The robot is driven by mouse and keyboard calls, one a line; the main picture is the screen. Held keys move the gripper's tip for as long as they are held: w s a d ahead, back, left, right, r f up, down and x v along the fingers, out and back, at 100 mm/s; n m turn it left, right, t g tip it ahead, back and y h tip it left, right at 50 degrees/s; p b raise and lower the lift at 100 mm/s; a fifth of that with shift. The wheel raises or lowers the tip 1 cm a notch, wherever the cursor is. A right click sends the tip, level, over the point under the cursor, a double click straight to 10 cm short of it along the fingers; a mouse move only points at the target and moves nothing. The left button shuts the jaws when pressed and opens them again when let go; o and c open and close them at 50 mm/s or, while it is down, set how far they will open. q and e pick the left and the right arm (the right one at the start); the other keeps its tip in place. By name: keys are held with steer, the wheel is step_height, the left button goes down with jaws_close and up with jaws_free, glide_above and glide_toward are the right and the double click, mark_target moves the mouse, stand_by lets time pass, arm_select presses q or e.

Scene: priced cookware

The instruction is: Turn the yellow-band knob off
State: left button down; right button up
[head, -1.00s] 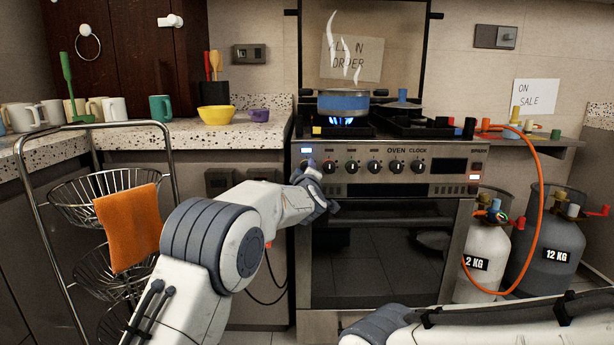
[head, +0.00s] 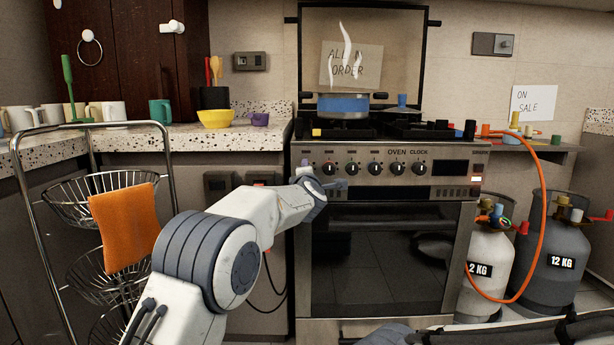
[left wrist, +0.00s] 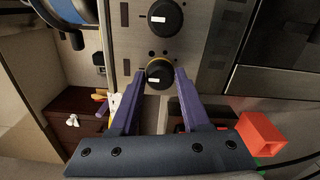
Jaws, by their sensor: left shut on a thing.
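The yellow-band knob (left wrist: 160,74) is a black knob with a yellow ring and a white mark, at the left end of the oven's knob row. In the left wrist view, the purple fingers of my left gripper (left wrist: 160,82) are around it, one on each side, shut on it. In the head view the left gripper (head: 307,171) is at the panel's left end and hides most of this knob. No flame shows under the steaming blue pot (head: 343,106). My right gripper is out of view; only part of the right arm shows at the bottom.
Other black knobs (head: 352,169) run to the right along the panel, one close beside the gripper (left wrist: 165,18). The oven door (head: 385,255) is below. A wire basket stand (head: 170,165) with an orange cloth is at left; gas cylinders (head: 560,250) and an orange hose are at right.

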arm_select(q)
steer(key=shift+f, duration=0.1)
stand_by(0.3)
steer(key=shift+c, duration=1.9)
jaws_free()
steer(key=s, duration=1)
steer(key=shift+s, duration=0.25)
